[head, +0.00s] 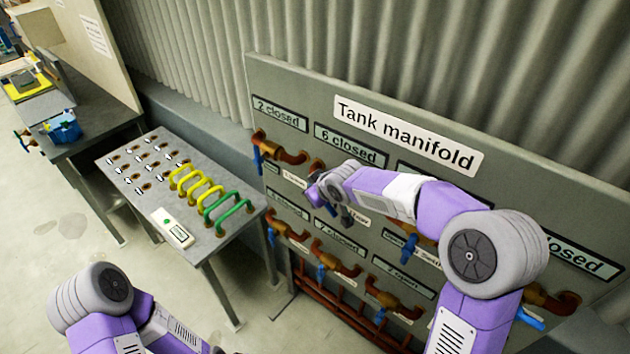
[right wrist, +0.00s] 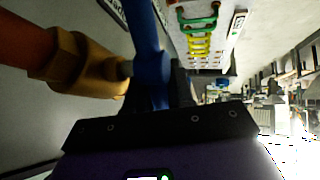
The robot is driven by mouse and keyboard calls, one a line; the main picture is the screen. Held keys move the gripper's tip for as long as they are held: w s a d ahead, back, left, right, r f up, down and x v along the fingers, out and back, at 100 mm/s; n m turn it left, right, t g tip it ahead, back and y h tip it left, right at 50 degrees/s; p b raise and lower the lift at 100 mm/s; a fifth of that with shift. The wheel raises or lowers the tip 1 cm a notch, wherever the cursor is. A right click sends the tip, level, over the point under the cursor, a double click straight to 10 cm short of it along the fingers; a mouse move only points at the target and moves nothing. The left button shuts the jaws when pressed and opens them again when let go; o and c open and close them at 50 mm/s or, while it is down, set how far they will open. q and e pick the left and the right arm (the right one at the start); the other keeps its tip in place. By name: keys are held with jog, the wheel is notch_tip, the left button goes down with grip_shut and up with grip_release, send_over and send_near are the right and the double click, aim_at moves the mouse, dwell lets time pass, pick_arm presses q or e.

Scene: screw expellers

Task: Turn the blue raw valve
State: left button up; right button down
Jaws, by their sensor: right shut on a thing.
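The tank manifold panel (head: 296,85) stands at the right in the head view, with copper valves and blue handles in rows. My right gripper (head: 325,194) is at the upper row, left of the panel's middle, and its arm hides part of that row. In the right wrist view my gripper (right wrist: 153,85) is shut on a blue valve handle (right wrist: 150,40), which stands beside a brass fitting (right wrist: 85,65) on a copper pipe. The small label by this valve is too small to read surely. My left arm is folded at the bottom left; its gripper is out of view.
Other valves (head: 335,263) are close below my right gripper.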

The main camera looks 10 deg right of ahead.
jog(key=shift+f+g+h+p, duration=0.3)
jog(key=shift+g+h+p, duration=0.3)
jog(key=shift+g+p, duration=0.25)
jog(key=shift+f, duration=0.1)
jog(key=c, duration=1.4)
grip_release()
jog(key=shift+o, duration=0.2)
jog(key=b+v, duration=0.1)
jog(key=v, duration=0.6)
jog(key=shift+r, duration=0.3)
